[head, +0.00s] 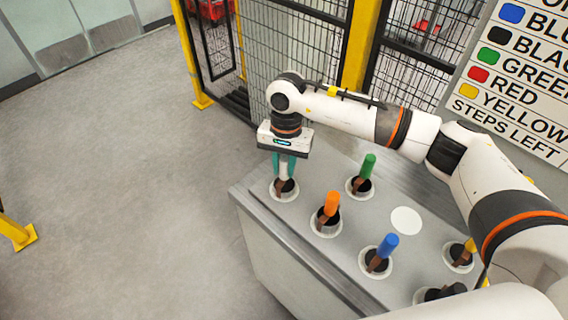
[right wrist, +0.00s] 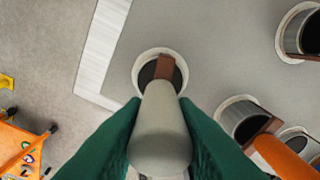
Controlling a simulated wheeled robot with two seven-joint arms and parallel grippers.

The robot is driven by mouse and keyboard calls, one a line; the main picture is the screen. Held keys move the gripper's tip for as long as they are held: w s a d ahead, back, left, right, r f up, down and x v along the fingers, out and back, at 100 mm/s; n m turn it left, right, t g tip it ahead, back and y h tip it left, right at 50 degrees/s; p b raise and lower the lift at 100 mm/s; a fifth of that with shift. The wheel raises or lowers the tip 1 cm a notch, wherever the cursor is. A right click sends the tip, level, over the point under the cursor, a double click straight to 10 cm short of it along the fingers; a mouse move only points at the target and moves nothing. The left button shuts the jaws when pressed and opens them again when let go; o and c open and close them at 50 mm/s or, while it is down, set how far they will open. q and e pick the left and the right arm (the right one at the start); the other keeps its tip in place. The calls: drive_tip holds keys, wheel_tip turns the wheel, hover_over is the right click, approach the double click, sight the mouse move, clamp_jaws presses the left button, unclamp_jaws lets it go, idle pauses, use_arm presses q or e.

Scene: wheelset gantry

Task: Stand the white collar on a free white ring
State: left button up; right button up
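The white collar (head: 284,171) has a pale upright handle and a dark, brown-marked base. It is at the cabinet's far left corner, its base within the outline of a white ring (head: 273,194); I cannot tell whether it is lifted at all. My right gripper (head: 284,160) points down with its green fingers pressed on both sides of the handle. In the right wrist view, the collar's pale handle (right wrist: 160,130) fills the space between the fingers. A free white ring (head: 406,221) shows as a plain white disc right of centre. My left gripper is not in view.
Orange (head: 331,205), green (head: 367,167), blue (head: 386,246), yellow (head: 468,247) and black (head: 442,293) collars stand on other rings of the grey cabinet (head: 262,222). My right arm spans above the back right. A sign (head: 520,75) and mesh fence are behind.

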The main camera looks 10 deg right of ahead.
drive_tip(key=o, duration=0.4)
drive_tip(key=shift+o, duration=0.2)
drive_tip(key=r+b, duration=0.1)
drive_tip(key=r, duration=0.2)
drive_tip(key=r+b, duration=0.1)
drive_tip(key=r, duration=0.3)
drive_tip(key=w+r+b, duration=0.1)
drive_tip(key=r, duration=0.2)
drive_tip(key=shift+d+r+b, duration=0.3)
drive_tip(key=shift+r+b, duration=0.1)
drive_tip(key=shift+w+r, duration=0.1)
drive_tip(key=shift+r, duration=0.5)
